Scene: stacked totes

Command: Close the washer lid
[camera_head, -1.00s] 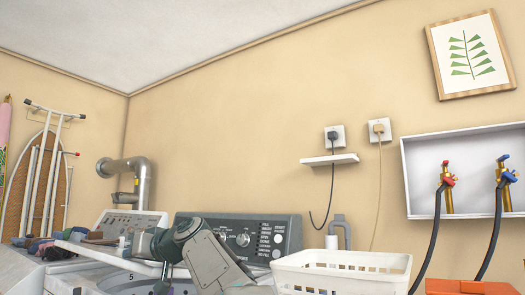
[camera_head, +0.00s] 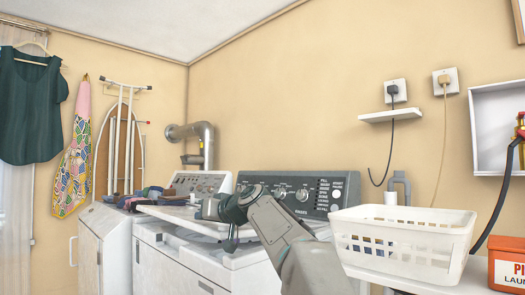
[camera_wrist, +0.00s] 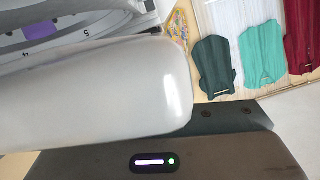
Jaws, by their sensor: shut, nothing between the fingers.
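The washer (camera_head: 225,262) is a white top-loader with a dark grey control panel (camera_head: 300,193) at its back. Its white lid (camera_head: 180,216) stands partly open, tilted above the tub opening. My gripper (camera_head: 230,238) is shut and empty, at the lid's right side in the head view; I cannot tell whether it touches the lid. In the wrist view the lid (camera_wrist: 100,95) is a large pale rounded panel filling the left and middle, close to the gripper. Part of the numbered tub rim (camera_wrist: 85,35) shows beyond it, with a purple patch inside. The fingertips are hidden in the wrist view.
A second white machine (camera_head: 105,245) with folded clothes (camera_head: 150,195) stands at left. A white basket (camera_head: 405,240) sits on a surface at right, near my arm, beside an orange box (camera_head: 508,268). Clothes and an ironing board (camera_head: 120,150) hang on the walls.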

